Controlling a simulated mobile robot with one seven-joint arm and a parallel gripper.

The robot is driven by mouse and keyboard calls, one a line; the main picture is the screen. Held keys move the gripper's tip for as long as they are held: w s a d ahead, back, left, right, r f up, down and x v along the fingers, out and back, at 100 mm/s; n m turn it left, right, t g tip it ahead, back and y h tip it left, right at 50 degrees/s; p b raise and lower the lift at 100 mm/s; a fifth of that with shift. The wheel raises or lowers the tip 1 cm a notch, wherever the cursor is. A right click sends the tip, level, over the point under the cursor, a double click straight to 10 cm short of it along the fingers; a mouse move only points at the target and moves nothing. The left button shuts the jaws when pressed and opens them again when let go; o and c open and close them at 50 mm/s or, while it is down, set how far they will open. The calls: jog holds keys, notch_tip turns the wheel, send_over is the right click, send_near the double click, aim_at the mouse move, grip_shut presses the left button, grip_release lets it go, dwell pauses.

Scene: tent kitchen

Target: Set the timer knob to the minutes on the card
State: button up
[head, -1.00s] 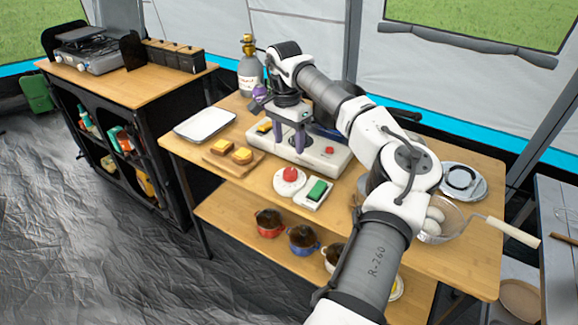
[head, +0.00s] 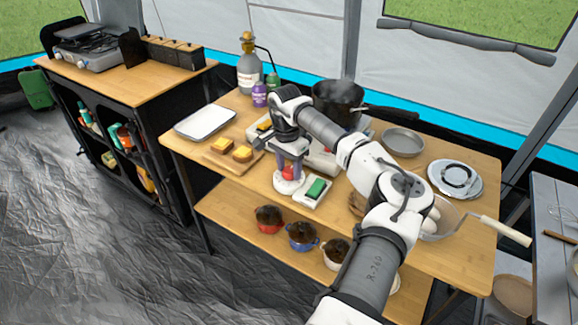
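The timer is a round white dial with a red knob (head: 288,173), near the front edge of the wooden table. My gripper (head: 288,172) points down over it, with its purple-grey fingers on either side of the red knob. The fingers look apart, with red showing between them; I cannot tell whether they touch the knob. The dial's white base (head: 288,187) shows below the fingers, but its marks are too small to read. I cannot make out a card with minutes.
A board with toast (head: 233,154) and a white tray (head: 205,123) lie to the left. A steaming black pan (head: 338,100) stands behind my arm. A strainer (head: 440,222) is at right.

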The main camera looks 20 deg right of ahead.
jog(key=c, duration=0.7)
jog(key=shift+o, duration=0.2)
jog(key=shift+m, duration=0.4)
jog(key=m+b, duration=0.1)
jog(key=m, duration=0.2)
jog(key=shift+m, duration=0.3)
jog(key=m+b, duration=0.1)
jog(key=m, duration=0.3)
jog(key=shift+d+m, duration=0.15)
jog(key=shift+m, duration=0.15)
jog(key=m+b, duration=0.1)
jog(key=m, duration=0.4)
jog(key=shift+y, duration=0.3)
jog(key=m+b, duration=0.1)
jog(key=m, duration=0.5)
